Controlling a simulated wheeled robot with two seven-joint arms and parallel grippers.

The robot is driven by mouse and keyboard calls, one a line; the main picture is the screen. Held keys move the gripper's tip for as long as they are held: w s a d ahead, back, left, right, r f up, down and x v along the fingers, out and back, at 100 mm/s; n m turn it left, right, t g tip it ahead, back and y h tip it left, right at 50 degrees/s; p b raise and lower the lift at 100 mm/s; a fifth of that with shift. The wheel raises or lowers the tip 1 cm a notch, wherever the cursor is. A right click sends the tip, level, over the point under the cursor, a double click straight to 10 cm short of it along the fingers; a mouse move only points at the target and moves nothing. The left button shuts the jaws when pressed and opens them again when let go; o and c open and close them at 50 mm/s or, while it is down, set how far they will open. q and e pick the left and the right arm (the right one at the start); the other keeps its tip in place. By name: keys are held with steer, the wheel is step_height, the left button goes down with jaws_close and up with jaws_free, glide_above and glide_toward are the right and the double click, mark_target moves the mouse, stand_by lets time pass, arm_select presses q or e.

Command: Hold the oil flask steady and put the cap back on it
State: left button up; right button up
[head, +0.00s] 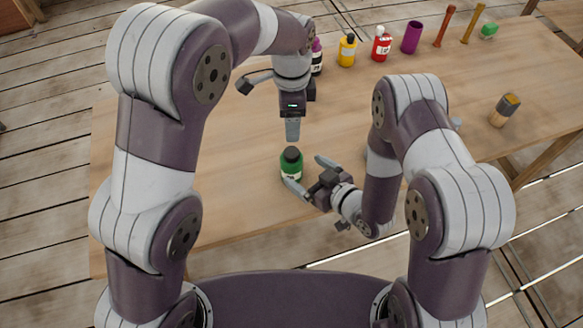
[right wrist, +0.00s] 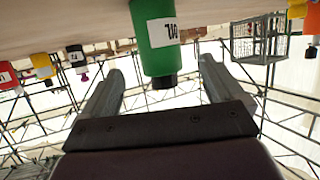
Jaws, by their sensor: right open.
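The green oil flask (head: 291,167) stands upright near the table's front edge. It has a white label and a black top (head: 291,154); I cannot tell whether this is the cap or a bare neck. My left gripper (head: 292,140) points straight down just above the flask; its fingers show edge-on and no separate cap shows at them. My right gripper (head: 307,174) is open beside the flask, on its right. In the right wrist view, the flask (right wrist: 155,40) appears upside down, between the two spread fingers, with its black top (right wrist: 163,82) visible.
Along the back of the table (head: 240,200) stand a yellow bottle (head: 347,51), a red bottle (head: 381,46), a purple cup (head: 411,38) and a green item (head: 489,31). A dark-topped wooden item (head: 505,110) is at the right. The table left of the flask is clear.

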steer(key=v, duration=0.6)
stand_by(0.4)
